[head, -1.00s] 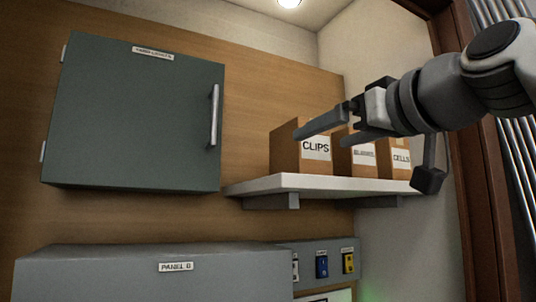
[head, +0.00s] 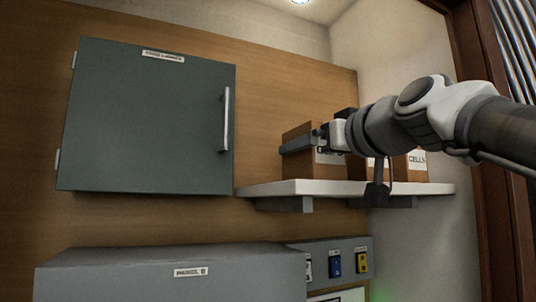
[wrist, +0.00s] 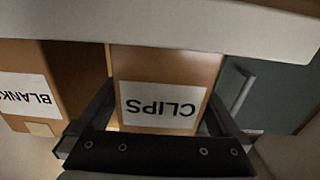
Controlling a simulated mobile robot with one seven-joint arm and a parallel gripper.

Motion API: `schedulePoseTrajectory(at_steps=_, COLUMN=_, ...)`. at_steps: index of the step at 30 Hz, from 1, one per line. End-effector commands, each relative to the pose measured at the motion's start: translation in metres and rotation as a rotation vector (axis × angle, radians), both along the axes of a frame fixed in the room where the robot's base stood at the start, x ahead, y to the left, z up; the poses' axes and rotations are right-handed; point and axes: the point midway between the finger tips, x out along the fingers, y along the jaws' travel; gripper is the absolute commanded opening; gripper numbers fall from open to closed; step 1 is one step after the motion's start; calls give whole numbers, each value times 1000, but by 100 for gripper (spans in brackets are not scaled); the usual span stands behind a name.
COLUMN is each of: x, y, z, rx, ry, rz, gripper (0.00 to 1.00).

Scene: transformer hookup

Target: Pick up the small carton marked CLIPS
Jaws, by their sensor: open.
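The small brown carton marked CLIPS (head: 297,165) stands upright on the white shelf (head: 300,187), partly hidden behind my gripper (head: 318,138) in the head view. In the wrist view, which is upside down, the CLIPS carton (wrist: 165,65) sits centred between the two dark fingers of my gripper (wrist: 163,98), its white label facing the camera. My gripper is open, with one finger along each side of the carton. Whether either finger touches it I cannot tell.
A carton marked BLANKS (wrist: 25,95) stands beside the CLIPS carton, with a gap between them. A carton marked CELLS (head: 417,161) is farther right. A green wall cabinet (head: 150,120) with a handle hangs to the left. A grey panel box (head: 130,272) is below.

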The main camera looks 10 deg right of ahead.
Motion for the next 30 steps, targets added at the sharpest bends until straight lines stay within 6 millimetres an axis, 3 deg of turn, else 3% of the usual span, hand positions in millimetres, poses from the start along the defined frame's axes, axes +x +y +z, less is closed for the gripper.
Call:
schedulePoseTrajectory(at_steps=1, x=0, y=0, z=0, rx=0, ry=0, rz=0, gripper=96)
schedulePoseTrajectory(at_steps=14, x=-1, y=0, z=0, rx=0, ry=-1, rz=0, gripper=21)
schedulePoseTrajectory(at_steps=23, x=0, y=0, z=3, rx=-1, ry=-1, rz=-1, gripper=21)
schedulePoseTrajectory(at_steps=30, x=0, y=-1, z=23, rx=-1, ry=-3, rz=-2, gripper=21)
